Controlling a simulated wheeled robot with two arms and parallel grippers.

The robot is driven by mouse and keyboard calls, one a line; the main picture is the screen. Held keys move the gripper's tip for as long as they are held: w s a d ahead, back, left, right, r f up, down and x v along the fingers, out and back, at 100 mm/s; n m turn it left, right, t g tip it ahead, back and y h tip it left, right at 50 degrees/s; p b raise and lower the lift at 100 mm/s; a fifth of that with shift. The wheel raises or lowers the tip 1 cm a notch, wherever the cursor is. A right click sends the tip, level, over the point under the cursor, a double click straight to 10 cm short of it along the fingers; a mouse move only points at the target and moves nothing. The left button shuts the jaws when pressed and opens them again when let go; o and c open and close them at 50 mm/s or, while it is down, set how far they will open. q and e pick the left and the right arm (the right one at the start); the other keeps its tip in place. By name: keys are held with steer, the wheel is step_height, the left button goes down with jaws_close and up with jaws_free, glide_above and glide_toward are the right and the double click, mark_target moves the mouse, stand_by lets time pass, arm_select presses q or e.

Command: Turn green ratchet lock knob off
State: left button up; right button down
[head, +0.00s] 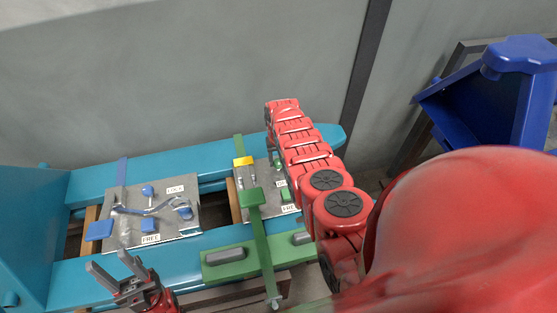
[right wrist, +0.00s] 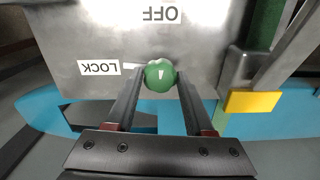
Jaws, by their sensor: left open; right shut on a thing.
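The green knob (right wrist: 160,74) is round with a white mark on it and sits on a grey metal plate (right wrist: 200,45) in the right wrist view. OFF (right wrist: 160,14) and LOCK (right wrist: 99,67) labels appear upside down around it. My right gripper (right wrist: 161,88) has its two fingers on either side of the knob, shut on it. In the head view the same plate (head: 263,206) is partly covered by my right arm, which hides the right gripper. My left gripper (head: 110,263) is open and empty at the lower left, in front of the left plate (head: 128,228).
The left plate has blue handles and LOCK and FREE labels. A green lever (head: 262,240) and a yellow block (head: 243,161) are by the right plate. Blue beams (head: 215,245) frame both. A dark blue structure (head: 500,100) stands at right.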

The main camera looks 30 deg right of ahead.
mark_target(278, 162)
steer(key=m, duration=0.4)
steer(key=shift+b, duration=0.4)
steer(key=m+b, duration=0.1)
steer(key=m, duration=0.2)
steer(key=shift+f+m+b, duration=0.15)
steer(key=shift+m+b, duration=0.2)
steer(key=shift+m, duration=0.05)
steer(key=m+b, duration=0.2)
steer(key=m, duration=0.3)
steer(key=shift+b, duration=0.4)
steer(key=shift+m+b, duration=0.75)
steer(key=shift+m, duration=1.25)
steer(key=shift+r, duration=0.2)
steer(key=shift+c, duration=1.4)
jaws_free()
step_height(278, 162, up, 17)
steer(key=shift+r, duration=0.15)
